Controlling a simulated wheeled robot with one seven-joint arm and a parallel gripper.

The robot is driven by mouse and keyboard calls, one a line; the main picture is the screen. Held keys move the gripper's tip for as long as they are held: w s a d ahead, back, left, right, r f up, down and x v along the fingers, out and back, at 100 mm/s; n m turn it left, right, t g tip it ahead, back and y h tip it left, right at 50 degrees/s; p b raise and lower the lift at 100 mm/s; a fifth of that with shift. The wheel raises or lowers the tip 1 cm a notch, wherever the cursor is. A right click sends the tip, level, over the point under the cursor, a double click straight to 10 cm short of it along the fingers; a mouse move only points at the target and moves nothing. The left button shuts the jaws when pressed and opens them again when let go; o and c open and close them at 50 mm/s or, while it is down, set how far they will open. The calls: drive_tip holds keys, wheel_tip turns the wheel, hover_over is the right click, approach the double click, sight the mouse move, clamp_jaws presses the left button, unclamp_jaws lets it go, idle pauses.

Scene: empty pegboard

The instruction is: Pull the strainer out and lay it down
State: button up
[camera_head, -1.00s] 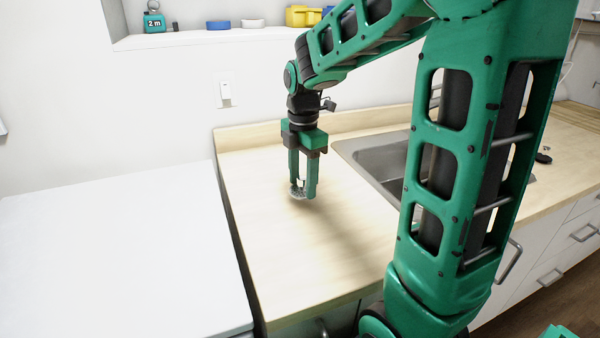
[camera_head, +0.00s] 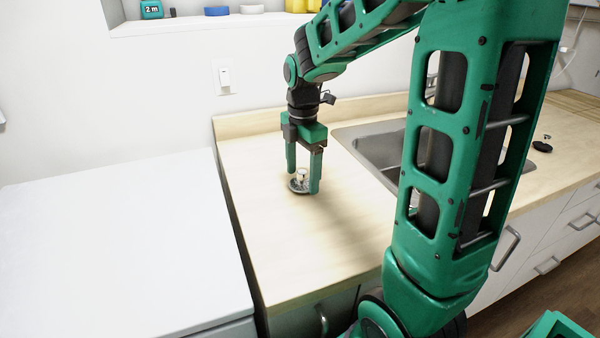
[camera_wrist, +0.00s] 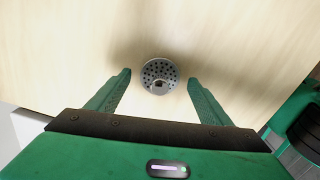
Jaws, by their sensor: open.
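The sink's drain is hidden.
A dark round object (camera_head: 542,146) lies on the counter right of the sink. A white surface (camera_head: 105,260) stands left of the counter. A shelf (camera_head: 215,22) on the wall holds several small items. The counter's front left is clear.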

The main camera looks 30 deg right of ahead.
sight(303, 171)
wheel_tip(303, 171, up, 11)
idle(0.5)
drive_tip(key=shift+f, duration=0.15)
drive_tip(key=s+d+f+m, duration=0.1)
drive_tip(key=s+f+m, duration=0.2)
drive_tip(key=s+m, duration=0.5)
drive_tip(key=s+d+f+m, duration=0.1)
drive_tip(key=s+f+m, duration=0.3)
drive_tip(key=s+m, duration=0.4)
drive_tip(key=s+d+f+m, duration=0.2)
drive_tip(key=s+f+m, duration=0.1)
drive_tip(key=s+m, duration=0.5)
drive_tip(key=shift+d+f, duration=0.1)
drive_tip(key=shift+f, duration=0.15)
drive_tip(key=shift+w+f, duration=0.35)
drive_tip(key=shift+w, duration=0.4)
drive_tip(key=shift+s+r, duration=0.1)
